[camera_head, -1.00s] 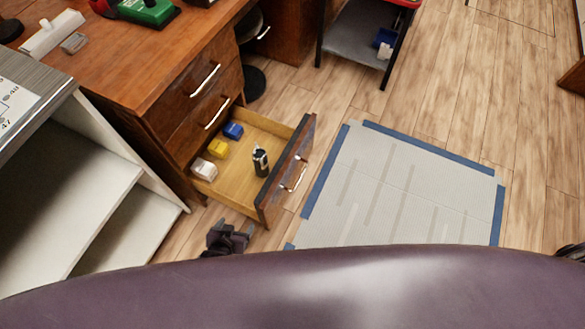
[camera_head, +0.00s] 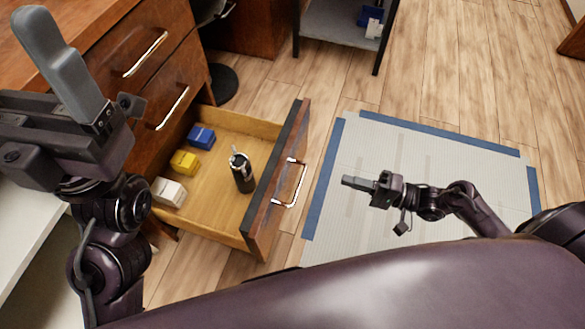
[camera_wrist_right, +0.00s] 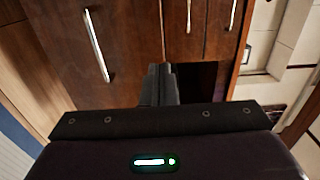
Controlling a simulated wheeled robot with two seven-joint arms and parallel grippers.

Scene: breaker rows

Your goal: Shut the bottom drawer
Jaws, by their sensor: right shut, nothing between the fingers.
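The bottom drawer (camera_head: 275,185) of the wooden desk is pulled well out, with a metal handle (camera_head: 291,183) on its dark front. Inside are a blue block (camera_head: 201,137), a yellow block (camera_head: 184,162), a white block (camera_head: 169,192) and a dark bottle (camera_head: 243,172). My right gripper (camera_head: 348,182) is shut and empty, to the right of the drawer front and apart from it. In the right wrist view its fingers (camera_wrist_right: 160,84) are together, with the drawer front (camera_wrist_right: 75,45) ahead at left. My left gripper (camera_head: 45,40) is raised at upper left; its finger gap is hidden.
Two closed drawers (camera_head: 135,95) are above the open one. A grey floor mat with blue edges (camera_head: 440,150) lies right of the drawer. A dark-legged shelf (camera_head: 335,30) stands at the back. A white shelf unit (camera_head: 35,225) is at left. Wooden floor (camera_head: 460,65) is clear beyond the mat.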

